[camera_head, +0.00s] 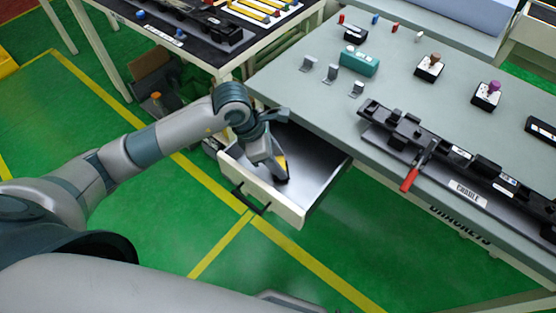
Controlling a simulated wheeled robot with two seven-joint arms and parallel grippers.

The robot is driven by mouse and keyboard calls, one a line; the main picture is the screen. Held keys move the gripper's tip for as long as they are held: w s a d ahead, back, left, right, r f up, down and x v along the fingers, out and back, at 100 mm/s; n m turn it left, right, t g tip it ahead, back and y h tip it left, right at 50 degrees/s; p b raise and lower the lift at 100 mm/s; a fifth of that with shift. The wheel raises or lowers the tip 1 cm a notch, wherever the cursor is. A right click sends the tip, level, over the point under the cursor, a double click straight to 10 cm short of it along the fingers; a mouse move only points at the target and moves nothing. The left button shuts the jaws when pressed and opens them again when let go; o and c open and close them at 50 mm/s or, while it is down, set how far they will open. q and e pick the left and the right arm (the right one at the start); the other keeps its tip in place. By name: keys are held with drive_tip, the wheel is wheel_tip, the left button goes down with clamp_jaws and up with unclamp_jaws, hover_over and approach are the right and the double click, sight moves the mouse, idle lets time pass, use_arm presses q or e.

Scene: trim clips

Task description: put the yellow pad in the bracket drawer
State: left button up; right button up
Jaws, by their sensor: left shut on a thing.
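The drawer (318,180) stands pulled out from under the grey table, with a white front and a dark handle (251,199). Its grey inside looks bare apart from my gripper and what it holds. My left gripper (280,174) reaches down into the drawer opening and is shut on the yellow pad (282,160). Only a small yellow patch of the pad shows between the fingers. I cannot tell whether the pad touches the drawer floor. My right gripper is not in view.
The grey table (395,90) carries a teal block (358,61), several small grey brackets (331,75), and a long black fixture (450,155) with a red-handled tool (412,174). A second table (205,45) stands at the upper left. Green floor is open in front of the drawer.

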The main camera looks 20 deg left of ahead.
use_arm(q)
drive_tip(key=shift+f, duration=0.45)
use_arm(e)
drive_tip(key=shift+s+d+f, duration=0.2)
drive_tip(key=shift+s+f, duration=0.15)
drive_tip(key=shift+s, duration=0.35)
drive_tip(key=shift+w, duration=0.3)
use_arm(q)
drive_tip(key=shift+f, duration=0.1)
drive_tip(key=o, duration=1.2)
drive_tip(key=shift+o, duration=0.2)
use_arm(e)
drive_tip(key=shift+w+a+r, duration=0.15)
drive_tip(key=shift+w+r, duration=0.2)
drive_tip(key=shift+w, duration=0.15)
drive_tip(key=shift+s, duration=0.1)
